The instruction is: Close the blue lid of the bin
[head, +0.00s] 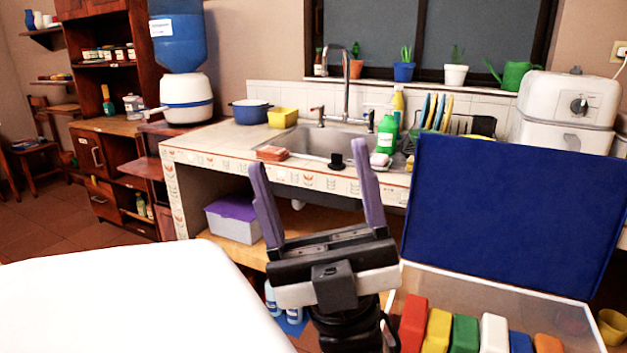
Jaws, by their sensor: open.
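The bin (396,318) is at the lower right, with whitish walls, and several coloured blocks stand inside it. Its blue lid (513,212) is raised, standing up nearly upright at the back of the bin. My gripper (316,185) is in the middle of the view, left of the lid, with its two purple fingers pointing up and spread apart. Nothing is between the fingers. The gripper looks apart from the lid, though how far off in depth I cannot tell.
A counter with a sink (322,143) is behind the gripper. A green bottle (386,135) stands by the sink and a white appliance (567,110) is at the back right. A purple-lidded box (233,218) is under the counter. A yellow cup (612,327) is right of the bin.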

